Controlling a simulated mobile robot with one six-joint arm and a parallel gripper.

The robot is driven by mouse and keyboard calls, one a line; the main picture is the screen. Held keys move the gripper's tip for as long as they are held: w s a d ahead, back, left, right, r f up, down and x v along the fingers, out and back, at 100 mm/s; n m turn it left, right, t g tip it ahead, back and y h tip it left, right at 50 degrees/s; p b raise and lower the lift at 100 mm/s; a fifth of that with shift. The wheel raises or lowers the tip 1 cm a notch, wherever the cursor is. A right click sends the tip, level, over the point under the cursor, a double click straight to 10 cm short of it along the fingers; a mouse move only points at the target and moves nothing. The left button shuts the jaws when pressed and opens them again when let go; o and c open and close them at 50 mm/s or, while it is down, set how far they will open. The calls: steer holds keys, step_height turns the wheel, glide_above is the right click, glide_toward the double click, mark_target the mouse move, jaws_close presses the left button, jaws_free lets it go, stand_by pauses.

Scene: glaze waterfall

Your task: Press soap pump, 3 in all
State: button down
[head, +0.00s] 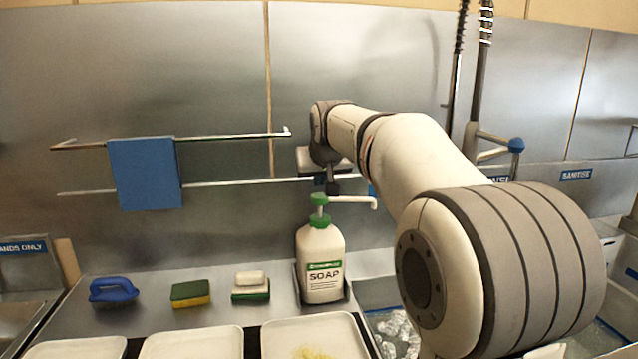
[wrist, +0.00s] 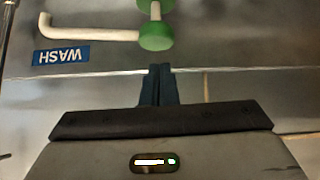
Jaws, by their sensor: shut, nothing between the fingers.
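The soap bottle (head: 320,262) is white with a green and white "SOAP" label. It stands upright in a dark holder on the steel counter. Its pump (head: 319,200) has a green top and a white spout pointing right. My gripper (head: 332,188) is shut and empty, with its fingers just above or beside the pump top. In the wrist view the shut fingertips (wrist: 160,70) point toward the green pump top (wrist: 157,37), with a small gap in the picture. Whether they touch is unclear. The bottle body is not visible in the wrist view.
A blue brush (head: 113,290), a yellow-green sponge (head: 190,293) and another sponge with a white bar on it (head: 250,286) lie left of the bottle. Pale trays (head: 192,343) line the front. A blue cloth (head: 145,173) hangs on a wall rail (head: 230,135).

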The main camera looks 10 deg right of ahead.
steer(key=v, duration=0.9)
steer(key=shift+s+f, duration=0.1)
steer(key=s+f+g+p, duration=0.3)
steer(key=s+f+g, duration=0.3)
steer(key=s+f, duration=2)
steer(key=s, duration=0.3)
steer(key=shift+s+d, duration=0.2)
steer(key=shift+s, duration=0.05)
steer(key=shift+f, duration=0.15)
